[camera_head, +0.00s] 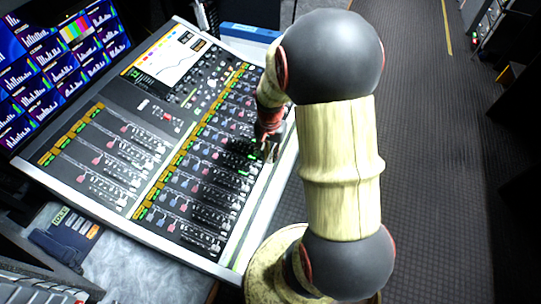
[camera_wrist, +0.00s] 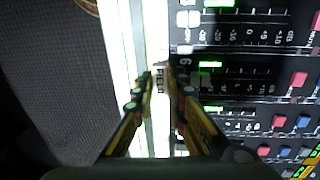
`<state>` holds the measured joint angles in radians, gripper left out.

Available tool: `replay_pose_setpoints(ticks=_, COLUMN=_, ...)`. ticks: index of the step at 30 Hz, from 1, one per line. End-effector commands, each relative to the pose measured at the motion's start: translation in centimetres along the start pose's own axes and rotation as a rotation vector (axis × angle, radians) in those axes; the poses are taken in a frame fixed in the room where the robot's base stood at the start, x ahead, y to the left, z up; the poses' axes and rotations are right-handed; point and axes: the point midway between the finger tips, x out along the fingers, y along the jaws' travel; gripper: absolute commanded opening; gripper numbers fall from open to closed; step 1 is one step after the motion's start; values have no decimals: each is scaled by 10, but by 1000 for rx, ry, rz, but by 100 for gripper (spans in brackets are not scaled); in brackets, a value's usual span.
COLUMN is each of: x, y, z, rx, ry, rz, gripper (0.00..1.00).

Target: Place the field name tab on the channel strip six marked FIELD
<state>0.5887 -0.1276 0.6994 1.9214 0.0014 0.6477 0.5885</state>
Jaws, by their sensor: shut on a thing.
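The field name tab (camera_wrist: 160,82) is a small white piece with dark FIELD lettering, seen end-on between my fingertips in the wrist view. My gripper (camera_wrist: 161,88) is shut on it, over the white front edge of the mixing console (camera_head: 258,232). A channel strip marked 6 (camera_wrist: 185,62) lies just right of the tab. I cannot tell whether the tab touches the console. In the head view my gripper (camera_head: 270,150) is at the console's right edge, partly hidden by my arm, and the tab cannot be made out.
Channel strips with red and blue buttons and green lights (camera_wrist: 285,122) fill the console surface. A monitor wall (camera_head: 60,50) stands at upper left. Labelled tabs (camera_head: 75,225) lie on the desk at lower left. The dark floor (camera_head: 440,170) at right is clear.

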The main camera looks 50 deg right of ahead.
Motion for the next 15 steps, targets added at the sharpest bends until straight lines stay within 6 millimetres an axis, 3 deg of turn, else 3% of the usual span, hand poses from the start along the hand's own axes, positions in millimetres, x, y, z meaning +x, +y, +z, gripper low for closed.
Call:
replay_pose_setpoints(ticks=4, x=4, y=0, z=0, rx=0, ry=-1, rz=1, gripper=0)
replay_pose_setpoints(ticks=5, x=3, y=0, z=0, rx=0, ry=-1, rz=0, gripper=15)
replay_pose_setpoints(ticks=15, x=2, y=0, z=0, rx=0, ry=-1, rz=0, gripper=32)
